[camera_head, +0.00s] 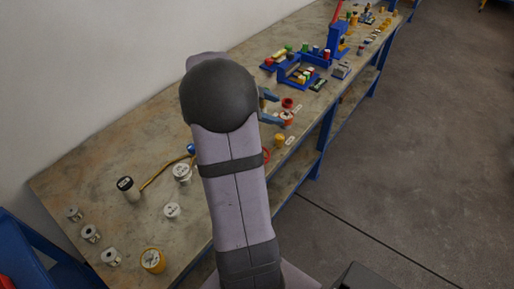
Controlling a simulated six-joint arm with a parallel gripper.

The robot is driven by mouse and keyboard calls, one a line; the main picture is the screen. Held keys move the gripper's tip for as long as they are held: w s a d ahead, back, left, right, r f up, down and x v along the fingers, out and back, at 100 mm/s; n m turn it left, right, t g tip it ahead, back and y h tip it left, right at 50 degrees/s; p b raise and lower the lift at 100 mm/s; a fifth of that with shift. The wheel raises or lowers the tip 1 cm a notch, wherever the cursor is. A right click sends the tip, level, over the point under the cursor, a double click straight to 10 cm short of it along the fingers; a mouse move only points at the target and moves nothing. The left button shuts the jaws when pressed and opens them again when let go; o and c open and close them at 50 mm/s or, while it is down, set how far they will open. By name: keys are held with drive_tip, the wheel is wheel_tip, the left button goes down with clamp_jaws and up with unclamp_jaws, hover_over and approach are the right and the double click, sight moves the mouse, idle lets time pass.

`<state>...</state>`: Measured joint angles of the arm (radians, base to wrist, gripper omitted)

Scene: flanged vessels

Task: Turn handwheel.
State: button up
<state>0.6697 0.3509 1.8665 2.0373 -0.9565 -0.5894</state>
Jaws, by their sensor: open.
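My arm crosses the middle of the view and hides part of the bench. My gripper (276,108) shows just right of the arm's dark joint, as two blue-grey fingers spread apart. It is open, with no object visibly held. A small dark red round piece (288,103) is close to the fingertips. A red and white round piece (287,117) sits by the lower finger. Either may be the handwheel; they are too small to tell. Whether a finger touches them is unclear. Another red ringed piece (265,155) is partly hidden behind my arm.
The long workbench (120,165) runs along a white wall. A black-capped cylinder (127,188) with a yellow hose, several white flanged pieces (172,210) and a yellow cylinder (152,260) stand on the near part. Blue fixtures (300,72) stand farther back. The floor at right is clear.

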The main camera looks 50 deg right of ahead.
drive_tip(key=w+a+f+n+g+h+b, duration=0.1)
drive_tip(key=w+a+f+n+b, duration=0.1)
drive_tip(key=f, duration=0.3)
drive_tip(key=w+a+f+n+g+h+b, duration=0.1)
drive_tip(key=w+a+f+b, duration=0.1)
drive_tip(key=a+f+b, duration=0.1)
drive_tip(key=w+a+f+n+b, duration=0.2)
drive_tip(key=w+a+f, duration=0.1)
drive_tip(key=f, duration=0.4)
drive_tip(key=shift+a+f+n+g+h+b, duration=0.2)
drive_tip(key=shift+a+n+g+h+b, duration=0.15)
drive_tip(key=shift+a+g+h, duration=0.1)
drive_tip(key=shift+p+x, duration=0.6)
drive_tip(key=shift+x, duration=3.05)
drive_tip(key=shift+f, duration=0.1)
drive_tip(key=c, duration=1)
